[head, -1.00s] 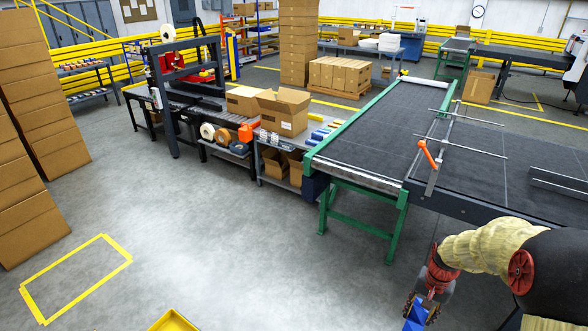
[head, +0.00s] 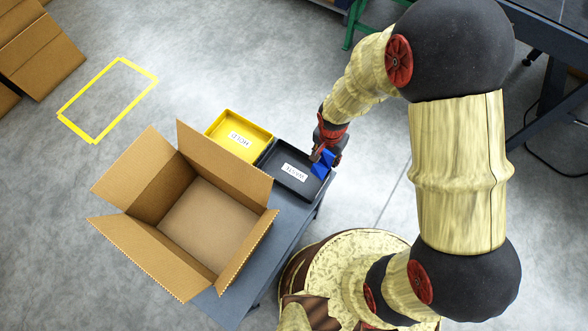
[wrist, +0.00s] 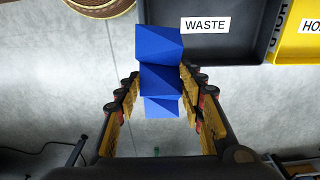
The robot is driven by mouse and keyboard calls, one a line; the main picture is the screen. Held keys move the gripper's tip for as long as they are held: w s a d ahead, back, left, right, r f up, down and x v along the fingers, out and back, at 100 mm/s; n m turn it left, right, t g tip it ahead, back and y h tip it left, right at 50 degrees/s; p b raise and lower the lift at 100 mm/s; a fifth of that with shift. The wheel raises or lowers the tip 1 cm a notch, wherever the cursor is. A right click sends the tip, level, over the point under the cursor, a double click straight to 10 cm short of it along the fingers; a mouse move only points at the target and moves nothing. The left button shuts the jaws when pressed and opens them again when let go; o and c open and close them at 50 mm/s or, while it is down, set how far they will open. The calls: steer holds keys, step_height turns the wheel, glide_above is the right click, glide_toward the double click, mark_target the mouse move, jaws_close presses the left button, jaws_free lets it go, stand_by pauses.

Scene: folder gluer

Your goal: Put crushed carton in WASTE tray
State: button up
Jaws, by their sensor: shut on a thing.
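The crushed carton (head: 323,163) is blue and creased into folds. My gripper (head: 328,149) is shut on it at the right edge of the black WASTE tray (head: 265,158). In the wrist view the carton (wrist: 160,80) sits between the two fingers of my gripper (wrist: 162,100), its far end overlapping the tray's near edge in the picture. The WASTE tray (wrist: 225,47) looks empty where it shows, apart from its white label. How high the carton is above the tray I cannot tell.
A yellow HOLD tray (head: 240,122) adjoins the WASTE tray on the left. A large open cardboard box (head: 205,225) stands on the same grey table (head: 290,225), its flaps spread close to the trays. Floor shows beyond the table's right edge.

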steer(key=a+f+b, duration=0.1)
steer(key=a+f, duration=0.2)
steer(key=a, duration=0.3)
steer(key=b, duration=0.2)
glide_above(295, 172)
steer(key=f, duration=0.4)
steer(key=shift+d+f, duration=0.25)
steer(key=shift+f, duration=0.1)
steer(key=shift+a+f, duration=0.15)
steer(key=shift+f, duration=0.05)
steer(key=shift+a+f+b, duration=0.15)
steer(key=shift+f+b, duration=0.2)
steer(key=shift+f, duration=0.55)
steer(key=shift+a+f+b, duration=0.1)
steer(key=shift+f+b, duration=0.2)
steer(key=shift+f, duration=0.55)
steer(key=shift+f, duration=0.2)
steer(key=o, duration=0.9)
steer(key=shift+o, duration=0.2)
steer(key=shift+r, duration=0.15)
